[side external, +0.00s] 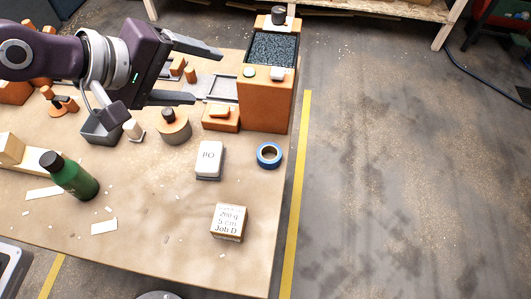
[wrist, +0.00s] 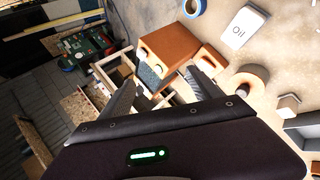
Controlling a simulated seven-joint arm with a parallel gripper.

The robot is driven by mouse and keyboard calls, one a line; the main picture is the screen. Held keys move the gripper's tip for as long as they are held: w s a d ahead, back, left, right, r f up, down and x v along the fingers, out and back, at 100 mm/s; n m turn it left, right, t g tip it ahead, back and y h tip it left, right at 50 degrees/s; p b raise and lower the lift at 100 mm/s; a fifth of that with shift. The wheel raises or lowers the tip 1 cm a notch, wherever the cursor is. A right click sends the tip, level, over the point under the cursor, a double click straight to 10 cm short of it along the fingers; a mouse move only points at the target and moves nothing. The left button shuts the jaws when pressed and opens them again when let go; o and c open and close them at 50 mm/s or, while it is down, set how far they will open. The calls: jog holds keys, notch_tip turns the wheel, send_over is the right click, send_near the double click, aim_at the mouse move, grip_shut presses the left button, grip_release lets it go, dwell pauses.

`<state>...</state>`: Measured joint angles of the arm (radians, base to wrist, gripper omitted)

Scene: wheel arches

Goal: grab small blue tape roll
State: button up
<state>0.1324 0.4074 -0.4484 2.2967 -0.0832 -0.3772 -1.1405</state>
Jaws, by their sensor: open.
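The small blue tape roll (side external: 269,155) lies flat near the right edge of the table, right of a white block marked with dark letters. In the wrist view the blue tape roll (wrist: 193,8) shows at the top edge, partly cut off. My gripper (side external: 208,75) is open and empty, with its two fingers apart, above the table at the upper left of the roll. In the wrist view my gripper's fingers (wrist: 160,88) point toward an orange box. The roll lies well apart from the fingers.
The tall orange box (side external: 265,108) with dark granules stands behind the roll. The white block (side external: 209,160) and a labelled wooden cube (side external: 229,222) stand near it. A green bottle (side external: 75,178) is at left. The table edge is close on the roll's right.

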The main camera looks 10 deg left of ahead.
jog(key=d+f+n+h, duration=0.3)
jog(key=d+f+n, duration=0.4)
jog(key=d, duration=0.3)
jog(key=n+t+y, duration=0.2)
jog(key=n+t, duration=0.2)
jog(key=n, duration=1)
send_over(274, 149)
jog(key=s+a, duration=0.2)
jog(key=s, duration=0.2)
notch_tip(274, 149, down, 10)
jog(key=shift+s+a+r, duration=0.1)
jog(key=shift+r, duration=0.15)
notch_tip(274, 149, down, 6)
jog(key=shift+f, duration=0.1)
jog(key=x, duration=0.3)
jog(key=shift+f, duration=0.25)
jog(key=c, duration=1.4)
jog(key=shift+c, duration=0.2)
jog(key=shift+r, duration=0.1)
